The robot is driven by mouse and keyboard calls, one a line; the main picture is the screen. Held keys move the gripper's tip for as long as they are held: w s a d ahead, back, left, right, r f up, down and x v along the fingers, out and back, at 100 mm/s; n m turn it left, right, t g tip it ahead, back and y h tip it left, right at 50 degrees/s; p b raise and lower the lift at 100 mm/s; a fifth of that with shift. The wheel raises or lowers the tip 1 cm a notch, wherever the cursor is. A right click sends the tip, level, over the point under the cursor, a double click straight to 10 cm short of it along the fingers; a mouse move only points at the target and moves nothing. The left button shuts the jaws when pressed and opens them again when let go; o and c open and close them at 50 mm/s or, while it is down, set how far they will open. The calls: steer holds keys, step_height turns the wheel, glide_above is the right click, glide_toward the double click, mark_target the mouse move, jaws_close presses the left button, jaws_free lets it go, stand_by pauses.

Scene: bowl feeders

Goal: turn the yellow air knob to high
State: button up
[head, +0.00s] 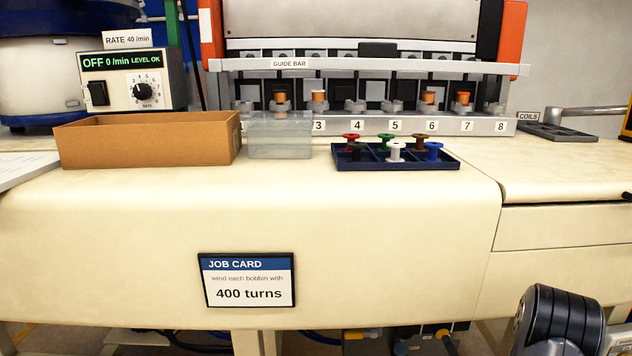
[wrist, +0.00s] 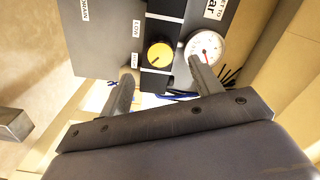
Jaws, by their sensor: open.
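The yellow air knob (wrist: 159,54) shows in the wrist view on a dark strip of a grey panel. It is round, with a small dark mark on its face; I cannot read its setting for sure. My gripper (wrist: 161,72) is open and empty, with one finger at each side below the knob in the picture. The fingers look apart from the knob. A round white pressure gauge (wrist: 204,47) with a red needle sits right of the knob. Small white labels (wrist: 136,28) stand left of the knob, too small to read surely. The head view does not show the knob.
In the head view, a cream bench holds a cardboard box (head: 150,138), a clear bin (head: 280,138) and a blue tray (head: 350,163) of coloured bobbins. A winder with a guide bar (head: 370,68) and a control box (head: 132,80) reading OFF stand behind.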

mark_target(442, 333)
steer(key=s, duration=0.4)
steer(key=w+b, duration=0.1)
steer(key=w, duration=0.4)
steer(key=w+b, duration=0.1)
steer(key=w, duration=0.4)
steer(key=shift+w+a+f, duration=0.1)
steer(key=shift+w+a, duration=0.1)
steer(key=shift+n, duration=0.7)
steer(key=n, duration=0.4)
steer(key=shift+s, duration=0.1)
steer(key=n, duration=0.6)
steer(key=shift+r+p, duration=0.2)
steer(key=shift+p, duration=0.2)
steer(key=n+p, duration=0.2)
steer(key=n, duration=0.4)
steer(key=shift+p, duration=0.3)
steer(key=shift+n+p, duration=1.3)
steer(key=shift+n, duration=1.2)
steer(key=shift+f, duration=0.1)
